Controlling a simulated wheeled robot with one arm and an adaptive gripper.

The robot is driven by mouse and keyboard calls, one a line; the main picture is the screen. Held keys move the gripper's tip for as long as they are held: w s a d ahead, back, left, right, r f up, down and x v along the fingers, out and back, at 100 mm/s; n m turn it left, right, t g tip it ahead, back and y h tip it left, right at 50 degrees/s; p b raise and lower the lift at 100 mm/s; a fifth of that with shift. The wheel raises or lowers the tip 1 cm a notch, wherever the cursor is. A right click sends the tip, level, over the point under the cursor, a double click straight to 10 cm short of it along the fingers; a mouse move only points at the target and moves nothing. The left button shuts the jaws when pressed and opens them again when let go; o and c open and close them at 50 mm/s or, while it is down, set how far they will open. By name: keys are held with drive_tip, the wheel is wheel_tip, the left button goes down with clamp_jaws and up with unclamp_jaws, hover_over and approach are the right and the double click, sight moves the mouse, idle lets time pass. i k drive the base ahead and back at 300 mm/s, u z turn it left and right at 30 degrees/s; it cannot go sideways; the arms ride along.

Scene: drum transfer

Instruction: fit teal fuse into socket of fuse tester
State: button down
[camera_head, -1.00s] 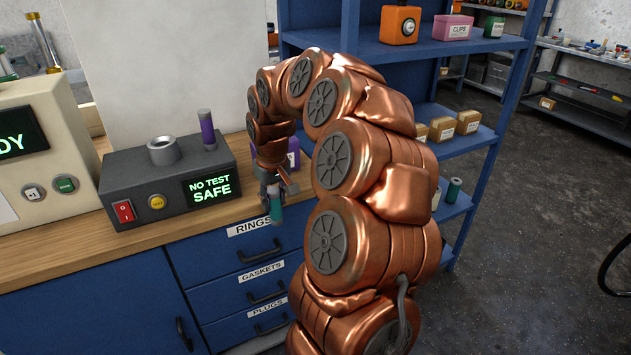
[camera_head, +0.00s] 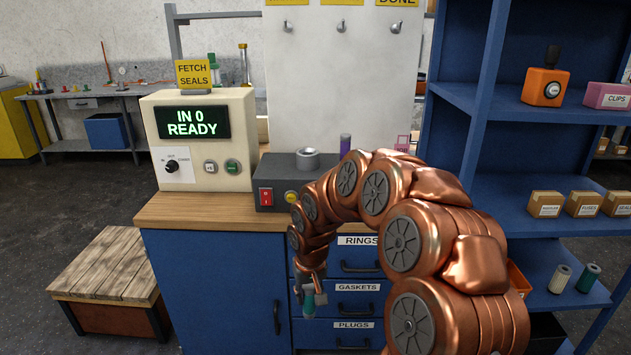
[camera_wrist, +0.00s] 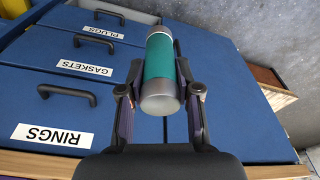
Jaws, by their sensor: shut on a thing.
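The teal fuse, a teal cylinder with grey end caps, is held between the fingers of my gripper (camera_wrist: 160,98) in the wrist view. The fuse (camera_wrist: 160,62) also shows in the head view (camera_head: 309,305), hanging below my gripper (camera_head: 310,288) in front of the drawers. The fuse tester (camera_head: 266,180) is a dark grey box on the workbench, with a red switch and a yellow button; my arm hides its right part and display. Its round socket (camera_head: 307,158) stands on top. A purple cylinder (camera_head: 345,146) stands upright to the right of the socket.
The wooden workbench top (camera_head: 195,212) is clear at the left front. A cream machine (camera_head: 190,120) reading "IN 0 READY" stands left of the tester. Blue drawers (camera_wrist: 80,85) face my gripper. A blue shelf (camera_head: 515,200) stands at right and a low wooden platform (camera_head: 105,265) at left.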

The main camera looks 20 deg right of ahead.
sight(308, 167)
drive_tip(key=z, duration=0.55)
drive_tip(key=k, duration=0.1)
drive_tip(key=u, duration=1.2)
drive_tip(key=i, duration=0.7)
drive_tip(key=u, duration=0.05)
